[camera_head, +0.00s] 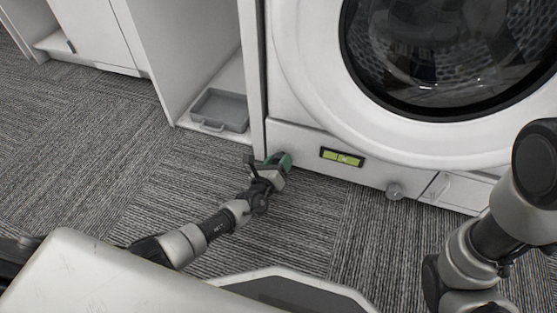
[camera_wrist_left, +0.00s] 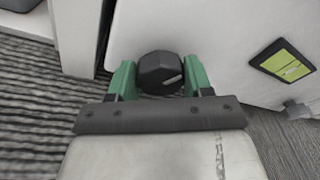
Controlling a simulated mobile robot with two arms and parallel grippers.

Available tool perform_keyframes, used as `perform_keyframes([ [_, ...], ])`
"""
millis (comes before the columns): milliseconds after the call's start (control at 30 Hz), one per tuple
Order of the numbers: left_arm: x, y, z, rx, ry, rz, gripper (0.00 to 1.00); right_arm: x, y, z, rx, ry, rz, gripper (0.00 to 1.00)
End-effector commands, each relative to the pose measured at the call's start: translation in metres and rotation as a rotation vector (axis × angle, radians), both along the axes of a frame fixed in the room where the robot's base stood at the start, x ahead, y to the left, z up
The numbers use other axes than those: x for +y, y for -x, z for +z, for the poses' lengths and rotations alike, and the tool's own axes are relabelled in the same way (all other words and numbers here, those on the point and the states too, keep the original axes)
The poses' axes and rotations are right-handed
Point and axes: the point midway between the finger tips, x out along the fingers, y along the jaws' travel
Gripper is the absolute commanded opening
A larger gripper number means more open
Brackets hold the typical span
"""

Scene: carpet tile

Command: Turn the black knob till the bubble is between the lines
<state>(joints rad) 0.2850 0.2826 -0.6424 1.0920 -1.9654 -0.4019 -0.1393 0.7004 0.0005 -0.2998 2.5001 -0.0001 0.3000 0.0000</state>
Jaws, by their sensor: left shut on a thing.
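The black knob (camera_wrist_left: 160,72) sits low on the front of the white washing machine, with a pale mark on its face. My left gripper (camera_wrist_left: 159,80) has its green fingers on either side of the knob, shut on it. In the head view the left gripper (camera_head: 281,163) is at the machine's lower left corner and hides the knob. The yellow-green level vial (camera_head: 342,157) is in a black frame to the right of the gripper; it also shows in the wrist view (camera_wrist_left: 284,61). The bubble and lines are too small to read surely. My right gripper is not in view.
A grey knob (camera_head: 394,191) and a small flap (camera_head: 436,188) are further right on the machine's base. A grey tray (camera_head: 220,109) lies in the open white cabinet at left. Striped carpet (camera_head: 110,150) is clear at left.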

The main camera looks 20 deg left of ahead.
Motion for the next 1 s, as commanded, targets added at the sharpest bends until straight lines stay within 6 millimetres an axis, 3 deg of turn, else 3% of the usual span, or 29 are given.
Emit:
perform_keyframes([
  [1000, -0.003, 0.000, 0.002, -0.030, -0.889, -0.003, 0.27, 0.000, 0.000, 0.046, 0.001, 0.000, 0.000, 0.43],
])
